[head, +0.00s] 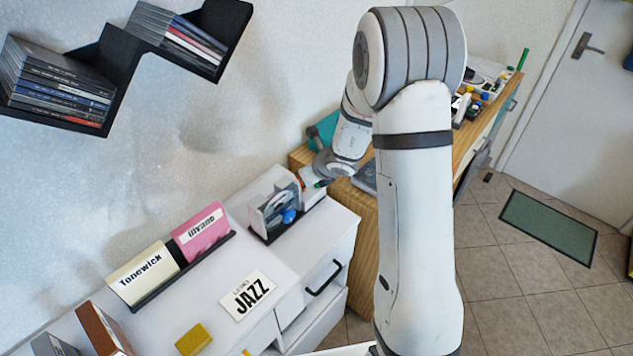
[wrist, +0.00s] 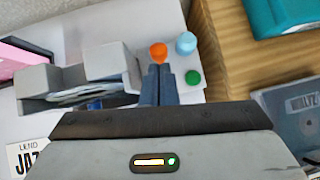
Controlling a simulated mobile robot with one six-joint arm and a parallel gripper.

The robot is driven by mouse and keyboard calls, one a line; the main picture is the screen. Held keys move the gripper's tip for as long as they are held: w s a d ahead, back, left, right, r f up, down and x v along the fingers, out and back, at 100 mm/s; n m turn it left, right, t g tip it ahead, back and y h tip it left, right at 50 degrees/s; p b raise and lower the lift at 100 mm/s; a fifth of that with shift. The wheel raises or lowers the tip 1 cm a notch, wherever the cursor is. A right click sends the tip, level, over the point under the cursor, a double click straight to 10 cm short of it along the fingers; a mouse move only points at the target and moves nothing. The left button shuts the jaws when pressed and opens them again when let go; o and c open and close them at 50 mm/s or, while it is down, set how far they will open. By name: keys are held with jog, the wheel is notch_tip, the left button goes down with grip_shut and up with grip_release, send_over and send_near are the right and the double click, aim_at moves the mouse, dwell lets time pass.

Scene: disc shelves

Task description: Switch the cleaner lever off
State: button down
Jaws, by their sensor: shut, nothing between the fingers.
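The disc cleaner, a grey slotted unit (head: 268,218) with a disc in it, stands on the white cabinet; it also shows in the wrist view (wrist: 112,62). Right of it in the wrist view is a white surface with an orange knob (wrist: 158,50), which looks like the lever's end, a pale blue knob (wrist: 186,42) and a green button (wrist: 193,77). My gripper (wrist: 158,72) is shut and empty, its fingertips right at the orange knob. I cannot tell whether they touch. The lever's shaft is hidden behind the fingers. In the head view my gripper (head: 309,180) is beside the cleaner's right end.
A pink card (head: 202,232) and a cream "Tonewick" card (head: 143,275) stand in a dark rack left of the cleaner. A "JAZZ" label (head: 248,295) and a yellow block (head: 193,339) lie in front. A wooden counter (wrist: 240,70) with a teal item (wrist: 280,18) adjoins at right.

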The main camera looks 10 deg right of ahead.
jog(key=shift+r+p, duration=0.35)
jog(key=shift+r, duration=0.3)
jog(key=w+a+r+p+v, duration=0.1)
jog(key=p+v, duration=0.2)
jog(key=v, duration=1)
jog(key=shift+p, duration=0.3)
